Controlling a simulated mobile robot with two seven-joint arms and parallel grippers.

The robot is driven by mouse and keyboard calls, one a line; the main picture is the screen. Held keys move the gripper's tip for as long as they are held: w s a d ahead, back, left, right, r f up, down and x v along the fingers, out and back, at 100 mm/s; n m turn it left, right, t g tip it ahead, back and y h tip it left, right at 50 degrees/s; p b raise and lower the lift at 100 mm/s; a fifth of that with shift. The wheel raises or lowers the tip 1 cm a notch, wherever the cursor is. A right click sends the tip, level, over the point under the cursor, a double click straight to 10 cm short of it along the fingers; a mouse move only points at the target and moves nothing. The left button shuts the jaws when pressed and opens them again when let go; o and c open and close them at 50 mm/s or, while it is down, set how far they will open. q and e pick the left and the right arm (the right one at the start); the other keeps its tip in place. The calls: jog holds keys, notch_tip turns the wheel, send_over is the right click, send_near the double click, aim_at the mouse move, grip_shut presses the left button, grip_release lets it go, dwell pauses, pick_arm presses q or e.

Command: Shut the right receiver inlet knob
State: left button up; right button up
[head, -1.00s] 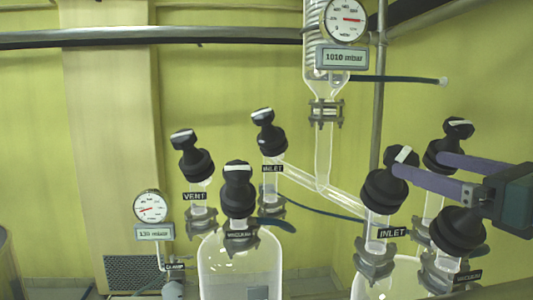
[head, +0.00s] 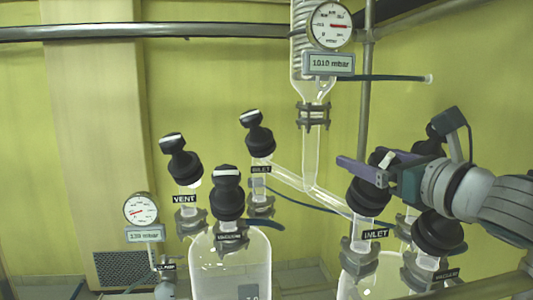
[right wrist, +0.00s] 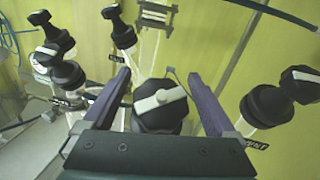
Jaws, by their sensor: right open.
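The right receiver inlet knob (head: 368,196) is a black knob above the right-hand INLET label (head: 375,233). It is partly hidden by my right gripper (head: 366,162) in the head view. In the right wrist view the knob (right wrist: 158,114) shows a white bar on its handle, lying slightly slanted across the picture. My right gripper (right wrist: 160,78) is open, with one purple finger on each side of the knob's handle. Gaps show between the fingers and the handle, and I see no grip on it. My left gripper is not in view.
The right vacuum knob (head: 438,233) stands close below my right wrist, and another black knob (head: 429,142) is behind the gripper. The left inlet knob (head: 257,135), vent knob (head: 181,160) and left vacuum knob (head: 227,194) stand further left. A metal pole (head: 364,110) rises behind.

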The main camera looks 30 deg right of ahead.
jog(key=c, duration=1.4)
jog(key=shift+m+h, duration=0.4)
